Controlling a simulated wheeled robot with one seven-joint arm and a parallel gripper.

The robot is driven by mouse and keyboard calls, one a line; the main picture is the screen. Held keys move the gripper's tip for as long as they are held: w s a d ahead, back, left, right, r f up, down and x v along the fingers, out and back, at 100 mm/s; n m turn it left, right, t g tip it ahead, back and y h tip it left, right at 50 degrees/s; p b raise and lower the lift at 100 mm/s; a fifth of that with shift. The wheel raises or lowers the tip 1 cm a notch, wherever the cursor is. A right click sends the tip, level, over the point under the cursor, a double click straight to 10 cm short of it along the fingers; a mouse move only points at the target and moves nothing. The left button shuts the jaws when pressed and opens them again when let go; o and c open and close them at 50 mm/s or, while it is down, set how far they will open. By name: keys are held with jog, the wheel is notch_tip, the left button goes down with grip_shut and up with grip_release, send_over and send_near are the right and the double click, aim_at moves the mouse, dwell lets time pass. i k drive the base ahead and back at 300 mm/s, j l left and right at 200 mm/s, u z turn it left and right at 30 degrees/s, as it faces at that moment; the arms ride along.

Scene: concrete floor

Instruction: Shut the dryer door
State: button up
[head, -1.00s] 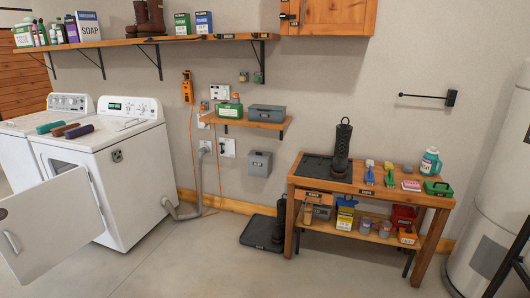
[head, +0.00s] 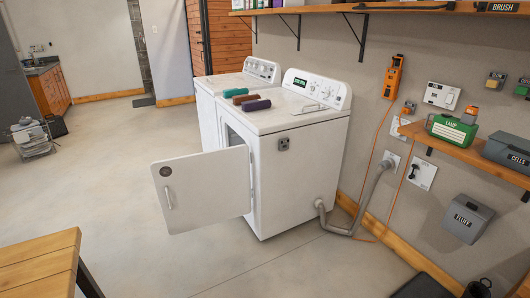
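The white dryer (head: 305,185) stands against the wall in the middle of the head view. Its door (head: 208,190) is wide open, swung out toward the left from the hinge edge at the dryer's front corner. A pale handle (head: 168,197) and a dark round spot show on the door's face. Part of the dark drum opening (head: 236,137) shows above the door. My gripper is not in view.
A washer (head: 240,78) stands beside the dryer. Several rolled cloths (head: 240,98) lie on the dryer top. A wooden table corner (head: 40,265) is at the lower left. A grey hose (head: 350,230) runs from the dryer to the wall. The floor left of the door is clear.

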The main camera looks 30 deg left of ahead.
aim_at(194, 191)
jog(key=i+u, duration=1.05)
jog(key=u, duration=0.15)
jog(key=i+j+u, duration=0.2)
jog(key=i, duration=0.35)
jog(key=i+l+u, duration=0.45)
jog(key=i+l, duration=0.15)
jog(key=i+l+u, duration=0.2)
jog(key=l, duration=0.2)
jog(key=i+l+u, duration=0.25)
jog(key=l, duration=0.2)
jog(key=i+l+u, duration=0.2)
jog(key=l, duration=0.25)
